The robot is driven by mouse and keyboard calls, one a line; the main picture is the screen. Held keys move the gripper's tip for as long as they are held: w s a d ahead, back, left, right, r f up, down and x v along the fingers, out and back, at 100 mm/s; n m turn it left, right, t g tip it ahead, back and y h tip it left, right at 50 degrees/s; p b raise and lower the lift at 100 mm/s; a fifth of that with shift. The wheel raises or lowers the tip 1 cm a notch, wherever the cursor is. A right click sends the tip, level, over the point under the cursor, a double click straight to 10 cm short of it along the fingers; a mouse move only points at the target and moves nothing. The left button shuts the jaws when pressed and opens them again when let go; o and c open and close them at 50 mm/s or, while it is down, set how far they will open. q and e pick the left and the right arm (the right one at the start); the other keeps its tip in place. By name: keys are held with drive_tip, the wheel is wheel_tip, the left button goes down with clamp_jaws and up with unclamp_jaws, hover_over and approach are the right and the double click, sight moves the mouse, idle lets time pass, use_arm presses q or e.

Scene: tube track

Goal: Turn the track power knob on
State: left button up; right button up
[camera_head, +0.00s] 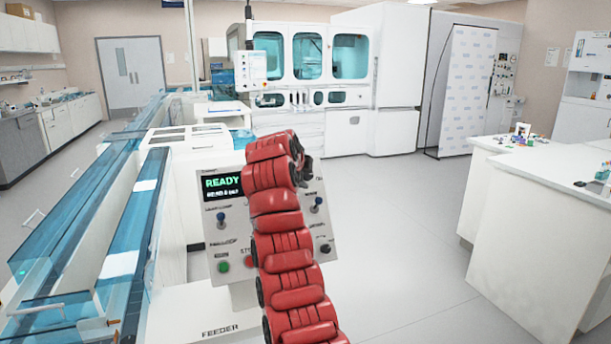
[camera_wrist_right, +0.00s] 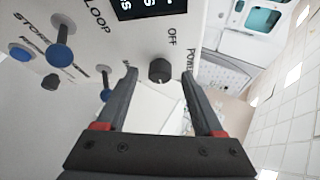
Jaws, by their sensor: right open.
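The power knob (camera_wrist_right: 161,70) is a small black round knob on the light grey control panel (camera_wrist_right: 95,75), with "OFF" and a partly covered "POWER" label near it in the right wrist view. My right gripper (camera_wrist_right: 160,76) is open, its two dark fingers on either side of the knob in that view. I cannot tell whether they touch it. In the head view my red right arm reaches up across the panel (camera_head: 212,245), and the dark right gripper (camera_head: 303,168) is at its upper right part. The knob is hidden there. My left gripper is not in view.
The panel carries a "READY" display (camera_head: 222,185), blue-tipped toggles (camera_head: 221,217), a green button (camera_head: 223,266) and another black knob (camera_head: 325,248). Blue transparent track covers (camera_head: 125,262) run along the left. A white counter (camera_head: 540,180) stands at right, with open floor between.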

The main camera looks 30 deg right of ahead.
drive_tip(key=b+v, duration=0.1)
drive_tip(key=v, duration=1.4)
drive_tip(key=shift+s+a+r, duration=0.2)
drive_tip(key=shift+f, duration=0.1)
